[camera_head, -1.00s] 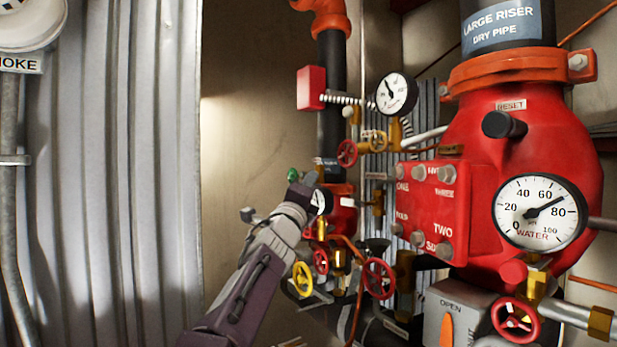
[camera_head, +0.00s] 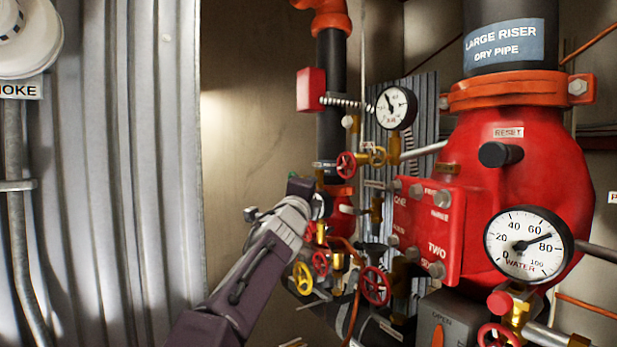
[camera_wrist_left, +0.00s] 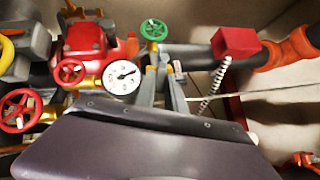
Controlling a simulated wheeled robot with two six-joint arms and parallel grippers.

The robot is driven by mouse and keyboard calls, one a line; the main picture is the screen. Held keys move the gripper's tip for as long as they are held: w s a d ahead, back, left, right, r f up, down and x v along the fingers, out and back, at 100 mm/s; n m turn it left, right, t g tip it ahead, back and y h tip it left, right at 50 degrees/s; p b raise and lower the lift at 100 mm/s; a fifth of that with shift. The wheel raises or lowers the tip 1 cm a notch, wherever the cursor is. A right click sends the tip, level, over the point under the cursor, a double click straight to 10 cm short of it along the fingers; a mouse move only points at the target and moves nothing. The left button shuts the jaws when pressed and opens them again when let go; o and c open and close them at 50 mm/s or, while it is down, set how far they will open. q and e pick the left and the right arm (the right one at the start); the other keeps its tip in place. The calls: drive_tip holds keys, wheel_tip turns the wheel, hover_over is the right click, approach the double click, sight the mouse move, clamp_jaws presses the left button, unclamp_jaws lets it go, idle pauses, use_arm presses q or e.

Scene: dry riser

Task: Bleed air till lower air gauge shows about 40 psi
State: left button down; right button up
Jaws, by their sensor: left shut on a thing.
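My left gripper (camera_head: 303,188) reaches in from the lower left. In the left wrist view its fingers (camera_wrist_left: 163,72) are shut at a small valve with a green handwheel (camera_wrist_left: 154,29) and brass stem; the exact contact is unclear. In the head view, the fingers mostly cover that valve. A small white gauge (camera_head: 318,206) beside the gripper is largely hidden by it. It also shows in the left wrist view (camera_wrist_left: 121,77), its needle pointing right and slightly up, its numbers too small to read. A higher air gauge (camera_head: 396,108) has its needle up and left. My right gripper is not in view.
The big red dry-pipe valve (camera_head: 525,170) fills the right. Red handwheels (camera_head: 374,286) and a yellow handwheel (camera_head: 302,278) crowd below the gripper. Corrugated metal (camera_head: 110,170) stands at left; open space lies before the wall.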

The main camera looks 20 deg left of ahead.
use_arm(q)
drive_tip(key=shift+r, duration=0.1)
drive_tip(key=c, duration=1.6)
unclamp_jaws()
drive_tip(key=shift+o, duration=1)
drive_tip(key=a+b+v, duration=0.1)
drive_tip(key=b+v, duration=0.3)
drive_tip(key=v, duration=0.5)
drive_tip(key=shift+d, duration=0.45)
drive_tip(key=shift+w, duration=0.1)
